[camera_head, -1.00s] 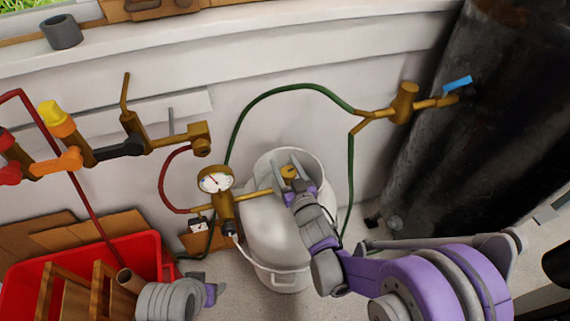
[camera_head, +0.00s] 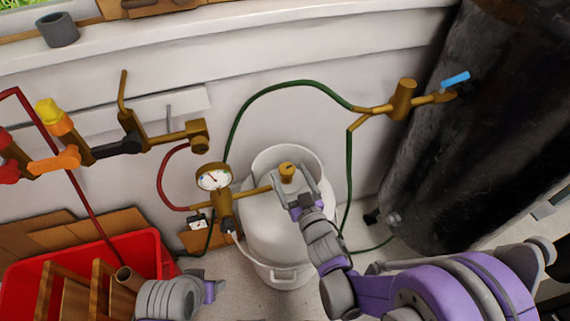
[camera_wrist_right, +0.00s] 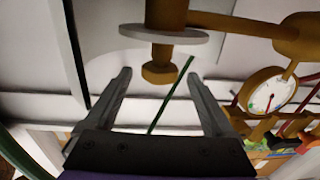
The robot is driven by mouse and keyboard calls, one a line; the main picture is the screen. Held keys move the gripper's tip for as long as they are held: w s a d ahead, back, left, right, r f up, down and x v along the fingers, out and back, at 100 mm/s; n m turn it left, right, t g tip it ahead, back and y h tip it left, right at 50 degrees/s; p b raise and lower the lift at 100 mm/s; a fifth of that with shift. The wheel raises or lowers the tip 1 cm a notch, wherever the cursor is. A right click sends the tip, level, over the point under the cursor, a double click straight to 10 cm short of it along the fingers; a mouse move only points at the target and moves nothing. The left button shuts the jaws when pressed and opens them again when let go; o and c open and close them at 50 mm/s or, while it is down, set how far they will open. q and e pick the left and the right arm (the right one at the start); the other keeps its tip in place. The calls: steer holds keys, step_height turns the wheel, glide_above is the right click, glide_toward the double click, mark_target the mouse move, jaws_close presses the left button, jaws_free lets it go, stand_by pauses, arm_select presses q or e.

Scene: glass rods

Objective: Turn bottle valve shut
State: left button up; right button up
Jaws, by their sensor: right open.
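The white gas bottle (camera_head: 275,232) stands upright on the floor with a collar round its top. Its brass valve (camera_head: 287,171) sits at the top, joined to a brass pipe on the left. In the right wrist view, a brass knob (camera_wrist_right: 160,73) below a grey disc lies ahead, between the fingertips in the picture. My right gripper (camera_head: 294,180) is open and empty, at the near side of the valve; contact cannot be told. It also shows in the right wrist view (camera_wrist_right: 159,77). My left gripper (camera_head: 211,290) is low at left, its fingers mostly hidden.
A pressure gauge (camera_head: 214,177) on a brass regulator stands left of the bottle. A green hose (camera_head: 285,86) arches behind it to a brass fitting (camera_head: 403,98) with a blue lever. A dark tank (camera_head: 455,150) stands right, a red crate (camera_head: 150,255) lower left.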

mark_target(290, 175)
steer(key=v, duration=0.5)
steer(key=shift+s, duration=0.2)
steer(key=shift+r, duration=0.1)
step_height(290, 175, up, 4)
steer(key=a+m+t+h+p, duration=0.3)
steer(key=h, duration=0.1)
steer(key=w+f+h, duration=0.1)
steer(key=w, duration=0.2)
steer(key=w+f+m+g+h, duration=0.1)
steer(key=w, duration=0.3)
steer(key=w+f+p, duration=0.1)
steer(key=w, duration=0.2)
steer(key=shift+w+d+f+g+h, duration=0.15)
steer(key=shift+w+f+g+h, duration=0.05)
steer(key=shift+f+g+h, duration=0.2)
steer(key=shift+c, duration=0.2)
